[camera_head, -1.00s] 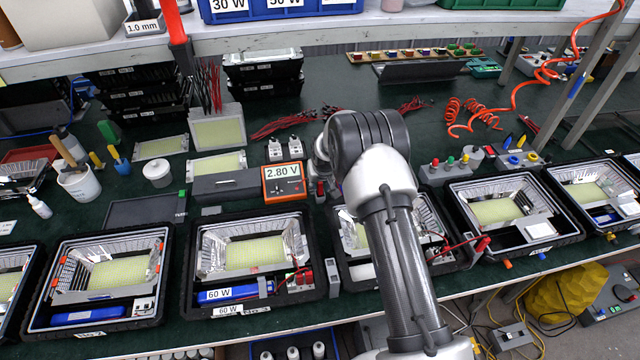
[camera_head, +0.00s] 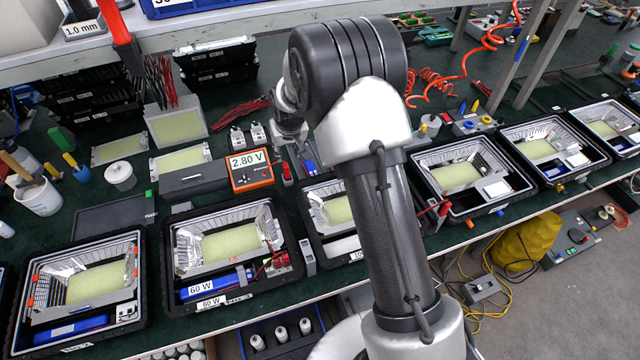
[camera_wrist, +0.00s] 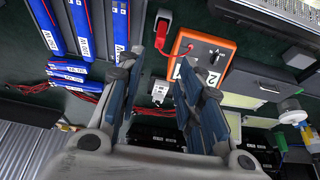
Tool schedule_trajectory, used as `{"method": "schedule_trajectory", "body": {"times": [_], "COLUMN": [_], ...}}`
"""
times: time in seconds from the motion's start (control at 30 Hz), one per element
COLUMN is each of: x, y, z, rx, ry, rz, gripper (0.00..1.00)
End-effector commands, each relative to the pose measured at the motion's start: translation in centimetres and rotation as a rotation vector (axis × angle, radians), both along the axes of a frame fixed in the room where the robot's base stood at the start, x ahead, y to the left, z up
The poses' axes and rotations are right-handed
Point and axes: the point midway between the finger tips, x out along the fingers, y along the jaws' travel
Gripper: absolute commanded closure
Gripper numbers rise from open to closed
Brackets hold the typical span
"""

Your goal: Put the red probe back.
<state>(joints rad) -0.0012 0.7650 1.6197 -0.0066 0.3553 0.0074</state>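My gripper (camera_wrist: 160,95) is open and empty in the wrist view, its two blue-padded fingers apart. In the head view it is mostly hidden behind my arm, right of the orange meter. The orange meter (camera_head: 250,170) reads 2.80 V; it also shows in the wrist view (camera_wrist: 205,55), upside down. A small red piece (camera_head: 287,172) stands right beside the meter; in the wrist view this red piece (camera_wrist: 163,30) lies beyond the fingertips, apart from them. Another red piece (camera_head: 444,208) with a red lead sits between two housings right of my arm. I cannot tell which is the probe.
Open floodlight housings (camera_head: 228,246) line the bench front. White connectors (camera_head: 257,134) and red leads lie behind the meter. Blue 60 W packs (camera_wrist: 90,30) show in the wrist view. A dark pad (camera_head: 115,218) lies left of the meter.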

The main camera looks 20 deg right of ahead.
Motion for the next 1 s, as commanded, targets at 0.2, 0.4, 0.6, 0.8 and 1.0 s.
{"method": "schedule_trajectory", "body": {"times": [0.2, 0.4, 0.6, 0.8, 1.0], "x": [-5.7, -13.9, -23.2, -32.5, -38.8], "y": [-0.1, -0.1, -0.1, -0.1, -0.1], "z": [10.8, 18.4, 23.0, 24.5, 23.7], "rx": [-0.001, -0.001, -0.001, 0.0, 0.0], "ry": [-0.012, -0.01, -0.011, -0.012, -0.01], "rz": [-0.001, -0.001, -0.001, -0.002, -0.002], "gripper": [0.66, 0.66, 0.66, 0.66, 0.66]}}
